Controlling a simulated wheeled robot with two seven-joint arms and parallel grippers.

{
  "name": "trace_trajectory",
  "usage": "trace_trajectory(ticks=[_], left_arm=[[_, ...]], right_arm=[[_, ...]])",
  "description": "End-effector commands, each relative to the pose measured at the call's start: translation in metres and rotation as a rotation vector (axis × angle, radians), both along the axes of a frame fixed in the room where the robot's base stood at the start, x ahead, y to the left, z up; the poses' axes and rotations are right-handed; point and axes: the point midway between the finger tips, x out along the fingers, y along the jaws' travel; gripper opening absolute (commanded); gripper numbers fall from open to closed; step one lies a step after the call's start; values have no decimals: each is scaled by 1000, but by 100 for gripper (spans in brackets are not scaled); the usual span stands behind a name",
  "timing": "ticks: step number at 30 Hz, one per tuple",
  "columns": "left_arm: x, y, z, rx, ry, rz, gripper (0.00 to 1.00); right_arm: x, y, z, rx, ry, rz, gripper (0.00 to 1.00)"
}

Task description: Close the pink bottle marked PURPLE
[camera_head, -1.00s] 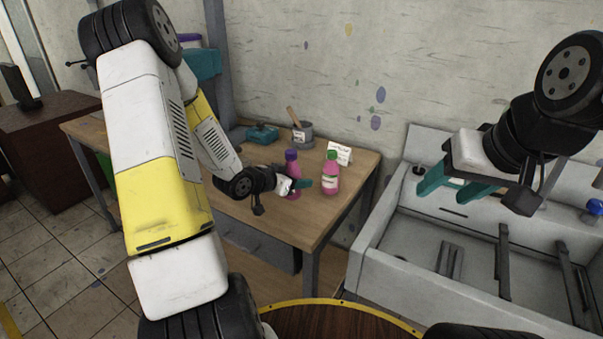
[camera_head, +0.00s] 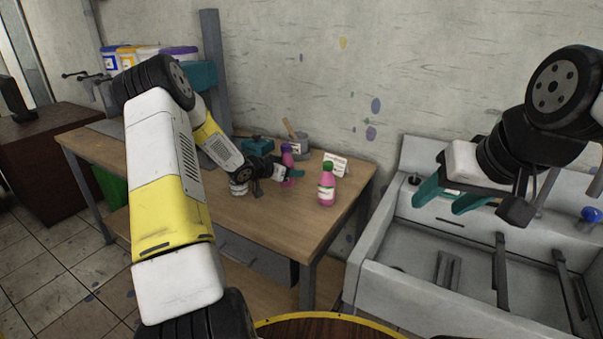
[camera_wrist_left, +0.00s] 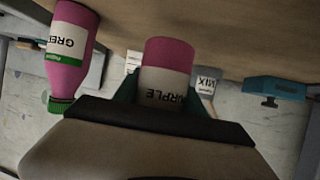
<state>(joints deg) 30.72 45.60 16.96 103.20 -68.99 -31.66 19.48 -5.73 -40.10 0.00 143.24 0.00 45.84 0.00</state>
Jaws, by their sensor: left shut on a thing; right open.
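The pink bottle marked PURPLE (camera_head: 287,159) is at the back right of the wooden table, with a purple top showing in the head view. My left gripper (camera_head: 291,173) is shut on it from the left. In the left wrist view the bottle (camera_wrist_left: 165,80) sits between the teal fingers, its label partly covered and its neck and top hidden behind the gripper. I cannot tell whether it touches the table. My right gripper (camera_head: 446,200) is open and empty above the sink.
A pink bottle marked GREEN with a green cap (camera_head: 327,184) stands to the right, close by; a white card (camera_head: 335,165) is behind it. A grey MIX pot (camera_head: 298,145), a teal device (camera_head: 258,145) and a white jar (camera_head: 238,187) are on the table (camera_head: 250,222). The sink (camera_head: 420,250) is at right.

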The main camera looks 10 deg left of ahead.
Motion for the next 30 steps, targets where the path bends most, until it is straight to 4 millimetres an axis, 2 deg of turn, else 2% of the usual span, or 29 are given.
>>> trace_trajectory(ticks=[10, 13, 20, 30], left_arm=[[3, 0, 1, -1, -2, 0, 0], [11, 2, 0, 0, -3, -1, 0], [10, 2, -34, -2, 0, -1, 0], [10, 2, -37, -1, -1, 0, 0]], right_arm=[[0, 0, 0, 0, 0, 0, 54], [0, 0, 0, 0, 0, 0, 54], [0, 0, 0, 0, 0, 0, 54], [0, 0, 0, 0, 0, 0, 54]])
